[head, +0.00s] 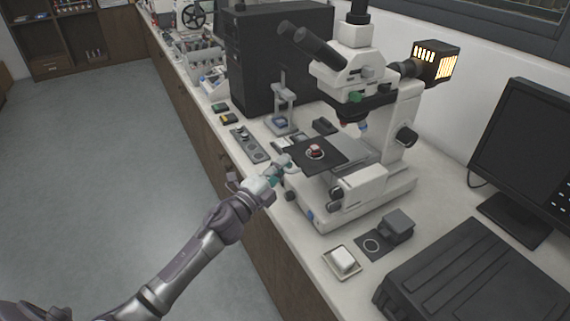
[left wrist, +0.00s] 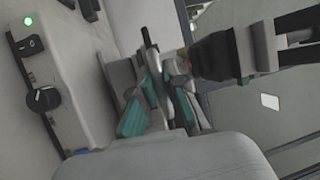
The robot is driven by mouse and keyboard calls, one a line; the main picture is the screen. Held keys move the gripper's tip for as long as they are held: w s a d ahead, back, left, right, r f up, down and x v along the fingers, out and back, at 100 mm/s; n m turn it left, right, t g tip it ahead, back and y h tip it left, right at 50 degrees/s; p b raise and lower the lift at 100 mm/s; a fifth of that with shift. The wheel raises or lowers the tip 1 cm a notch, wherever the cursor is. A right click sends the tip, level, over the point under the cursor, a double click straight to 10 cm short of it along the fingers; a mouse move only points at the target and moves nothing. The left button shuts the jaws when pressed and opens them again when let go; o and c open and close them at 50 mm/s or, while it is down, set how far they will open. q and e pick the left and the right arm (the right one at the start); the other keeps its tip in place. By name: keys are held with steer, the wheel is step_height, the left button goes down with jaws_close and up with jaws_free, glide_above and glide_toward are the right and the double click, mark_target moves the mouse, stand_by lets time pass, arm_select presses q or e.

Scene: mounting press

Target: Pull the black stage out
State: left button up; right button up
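The black stage (head: 328,146) is a flat dark plate on the white microscope (head: 375,120), with a small round red-and-white sample (head: 315,151) on it. My left gripper (head: 284,163) is at the stage's near-left corner in the head view, very close to its edge; I cannot tell if it touches. In the left wrist view the teal-padded fingers of my left gripper (left wrist: 162,98) are near each other, and I cannot make out whether anything is between them. My right gripper is not in view.
A grey control panel (head: 249,144) and a small stand (head: 284,102) are left of the microscope. A dark grey block (head: 397,224), a small tray (head: 342,262) and a large black case (head: 470,280) lie in front. The floor (head: 110,150) at left is clear.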

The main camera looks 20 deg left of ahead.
arm_select(q)
steer(key=o, duration=0.4)
steer(key=v, duration=1.2)
steer(key=s+a+f+n+g+y, duration=0.1)
steer(key=s+f+n+g+y, duration=0.2)
steer(key=f, duration=0.9)
steer(key=s+a+f+n+g, duration=0.1)
steer(key=s+f+n+g, duration=0.2)
steer(key=f, duration=0.8)
steer(key=s+a+f+n+g+y, duration=0.1)
steer(key=s+f+n+g+y, duration=0.3)
steer(key=f, duration=0.8)
steer(key=s+d+f+n+g+h, duration=0.1)
steer(key=s+f+n, duration=0.1)
steer(key=s+f, duration=0.45)
steer(key=s+d+f+n+g, duration=0.1)
steer(key=s+d+f+n, duration=0.15)
steer(key=s+f, duration=0.4)
steer(key=s+d+f+n+g, duration=0.1)
steer(key=s+d+f+g, duration=0.1)
steer(key=s, duration=0.8)
steer(key=s+d+f+n+g, duration=0.2)
steer(key=s+f+g, duration=0.2)
steer(key=s+f, duration=0.3)
steer(key=s, duration=0.2)
steer(key=shift+s+h, duration=0.4)
